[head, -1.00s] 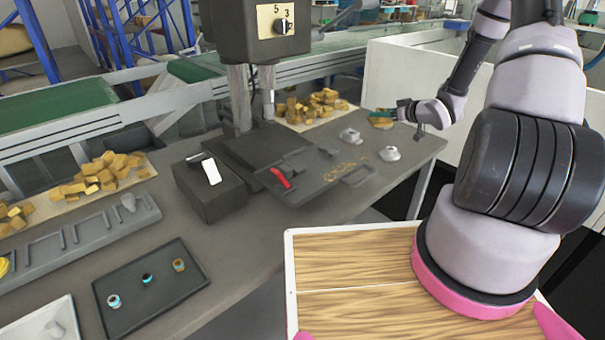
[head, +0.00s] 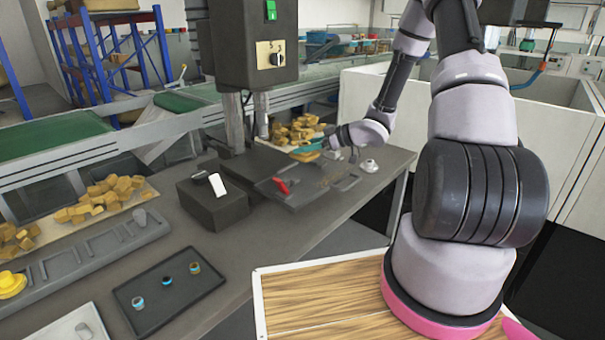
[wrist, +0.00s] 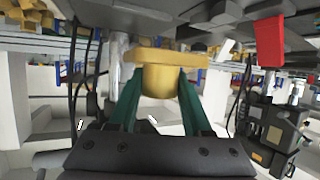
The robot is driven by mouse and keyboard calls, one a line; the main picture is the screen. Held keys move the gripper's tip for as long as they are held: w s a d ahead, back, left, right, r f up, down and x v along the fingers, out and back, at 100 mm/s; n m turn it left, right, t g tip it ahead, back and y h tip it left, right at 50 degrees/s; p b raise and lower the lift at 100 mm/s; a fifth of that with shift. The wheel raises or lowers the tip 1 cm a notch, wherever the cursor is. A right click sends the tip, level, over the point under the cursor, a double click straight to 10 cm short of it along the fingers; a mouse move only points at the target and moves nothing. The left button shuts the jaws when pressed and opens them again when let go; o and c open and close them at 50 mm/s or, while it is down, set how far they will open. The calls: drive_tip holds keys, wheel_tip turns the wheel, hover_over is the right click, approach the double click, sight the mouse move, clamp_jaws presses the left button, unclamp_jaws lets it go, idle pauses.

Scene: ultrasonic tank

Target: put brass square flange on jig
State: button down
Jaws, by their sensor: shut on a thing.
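My gripper (head: 318,147) is shut on the brass square flange (head: 305,155), a square plate with a round boss. In the wrist view, the flange (wrist: 160,75) sits between the green fingers (wrist: 158,95). In the head view, it is above the back right part of a dark plate (head: 305,200) with a red handle (head: 281,186), under the drill press. This plate may be the jig; its far side is partly hidden by the gripper. I cannot tell how high the flange is above it. In the wrist view, the red handle (wrist: 269,40) shows at the upper right.
The drill press (head: 247,45) stands behind the plate. A dark box (head: 212,203) is at its left. Pale fittings (head: 369,166) stand to its right. A slotted grey rack (head: 80,250), a tray (head: 170,290) with small rings and brass blocks (head: 100,197) are at left.

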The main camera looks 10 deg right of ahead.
sight(305, 176)
drive_tip(key=shift+f, duration=3.6)
drive_tip(key=shift+f, duration=0.15)
drive_tip(key=shift+c, duration=1.7)
unclamp_jaws()
